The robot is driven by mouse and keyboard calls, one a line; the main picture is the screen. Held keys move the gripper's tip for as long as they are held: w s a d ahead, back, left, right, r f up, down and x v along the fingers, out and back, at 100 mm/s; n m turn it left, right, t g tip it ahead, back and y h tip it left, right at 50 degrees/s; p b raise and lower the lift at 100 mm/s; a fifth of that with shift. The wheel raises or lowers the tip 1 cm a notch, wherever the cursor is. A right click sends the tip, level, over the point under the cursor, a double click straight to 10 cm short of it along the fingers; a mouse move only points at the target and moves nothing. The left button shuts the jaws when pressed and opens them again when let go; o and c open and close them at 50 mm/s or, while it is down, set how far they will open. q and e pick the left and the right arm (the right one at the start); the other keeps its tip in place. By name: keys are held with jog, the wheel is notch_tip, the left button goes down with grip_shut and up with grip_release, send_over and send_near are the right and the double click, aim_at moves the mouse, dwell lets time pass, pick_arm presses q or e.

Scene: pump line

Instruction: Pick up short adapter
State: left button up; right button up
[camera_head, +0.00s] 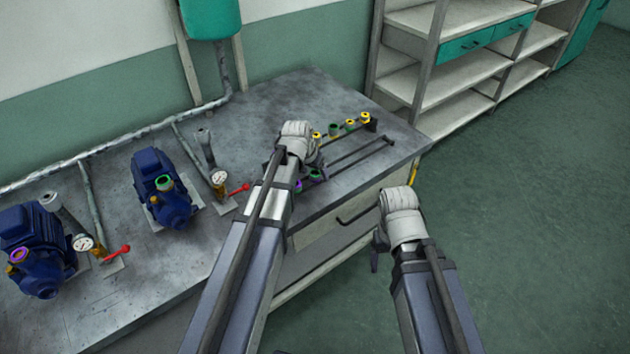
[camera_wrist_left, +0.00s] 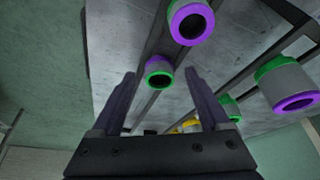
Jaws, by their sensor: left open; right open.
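My left gripper (camera_wrist_left: 162,90) is open in the left wrist view, its two fingers on either side of a small grey adapter with a green-ringed end (camera_wrist_left: 159,75). No contact with the fingers shows. A grey adapter with a purple ring (camera_wrist_left: 190,22) is above it in that view, and a larger green-and-purple one (camera_wrist_left: 287,86) is at the right. I cannot tell surely which is the short adapter. In the head view, my left wrist hides much of the adapter rack. My right gripper (camera_head: 377,256) is open and empty, in front of the bench.
The metal bench (camera_head: 265,105) carries two blue pumps (camera_head: 160,187) and gauges with red-handled valves (camera_head: 228,188) at the left. Rack rails (camera_head: 350,156) with yellow-ringed fittings (camera_head: 350,124) lie beyond my left wrist. Shelves (camera_head: 450,75) stand behind; the floor at right is clear.

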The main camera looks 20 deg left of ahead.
pick_arm(q)
jog(key=shift+r, duration=0.1)
jog(key=shift+c, duration=0.4)
grip_shut()
